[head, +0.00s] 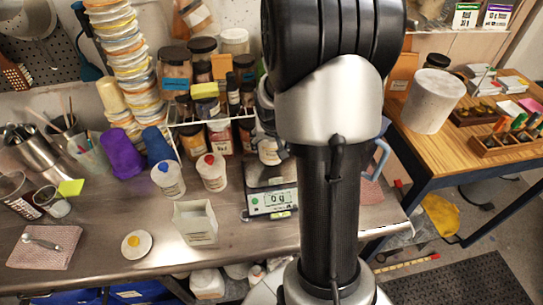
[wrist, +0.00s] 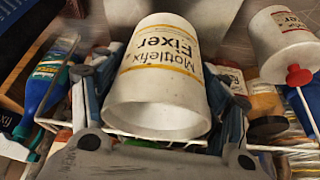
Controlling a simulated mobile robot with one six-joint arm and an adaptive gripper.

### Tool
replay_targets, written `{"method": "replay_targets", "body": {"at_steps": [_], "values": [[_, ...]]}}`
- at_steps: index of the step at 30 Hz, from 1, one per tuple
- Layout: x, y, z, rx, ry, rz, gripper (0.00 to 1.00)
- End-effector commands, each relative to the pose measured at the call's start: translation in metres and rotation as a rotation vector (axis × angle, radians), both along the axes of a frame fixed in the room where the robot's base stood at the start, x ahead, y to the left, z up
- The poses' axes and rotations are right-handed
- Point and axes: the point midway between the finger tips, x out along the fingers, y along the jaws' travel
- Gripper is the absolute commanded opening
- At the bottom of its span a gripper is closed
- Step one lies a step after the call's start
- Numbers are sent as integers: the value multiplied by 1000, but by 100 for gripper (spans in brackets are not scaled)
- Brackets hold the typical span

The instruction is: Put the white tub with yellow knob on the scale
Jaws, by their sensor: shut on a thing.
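My gripper (wrist: 160,95) is shut on a white tub (wrist: 150,112), with one finger on each side. The tub's label reads "Mottlefix Fixer" with yellow stripes, upside down in the wrist view. Its mouth is open and no lid or knob shows on it. In the head view the tub (head: 269,152) is partly hidden by my arm and is over the scale (head: 272,203). I cannot tell whether it touches the pan. The scale's display reads 0 g. A white lid with a yellow knob (head: 137,244) lies on the bench at the front left.
A red-knobbed tub (head: 212,172) and a blue-knobbed tub (head: 168,179) stand left of the scale. An open white square container (head: 195,222) is in front of them. A wire rack with jars (head: 210,121) is behind. The bench front between lid and pink cloth (head: 45,247) is clear.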

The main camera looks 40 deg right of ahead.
Motion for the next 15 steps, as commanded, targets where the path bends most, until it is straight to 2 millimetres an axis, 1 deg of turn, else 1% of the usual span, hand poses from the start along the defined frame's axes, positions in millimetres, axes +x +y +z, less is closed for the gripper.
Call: {"method": "replay_targets", "body": {"at_steps": [5,9,11,13,15], "values": [[0,0,-13,0,-1,-1,42],[0,0,-36,1,1,-1,42],[0,0,-45,1,1,0,42],[0,0,-48,1,-1,-1,42],[0,0,-47,0,-2,-1,42]]}}
